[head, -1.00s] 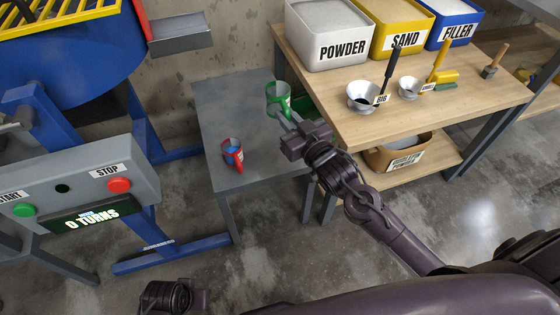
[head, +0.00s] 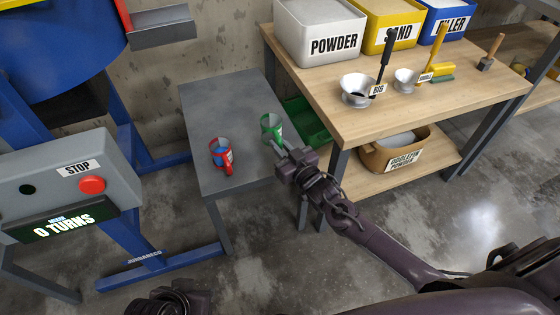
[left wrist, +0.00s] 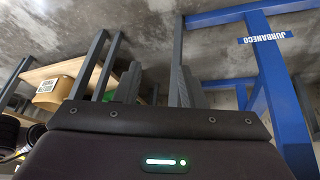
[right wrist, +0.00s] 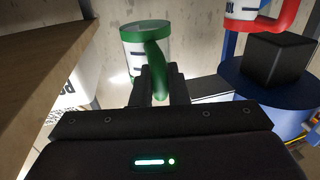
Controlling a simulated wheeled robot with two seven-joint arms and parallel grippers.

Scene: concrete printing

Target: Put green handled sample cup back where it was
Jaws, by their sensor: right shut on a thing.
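The green-handled sample cup (head: 271,128) is at the right side of the small grey table (head: 232,100). My right gripper (head: 281,150) is shut on its green handle. In the right wrist view the cup (right wrist: 142,45) looks upright, with its handle (right wrist: 158,70) between the fingers. I cannot tell whether its base touches the tabletop. A red-handled cup (head: 221,153) with blue on it stands to its left on the same table. My left gripper (head: 178,300) is low at the bottom edge, away from the cups; its fingers are not clear.
A wooden bench (head: 420,120) on the right holds powder (head: 320,35), sand and filler bins and two metal scoops. A green bin (head: 306,120) sits between table and bench. The mixer control box (head: 75,185) is on the left. The table's back is clear.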

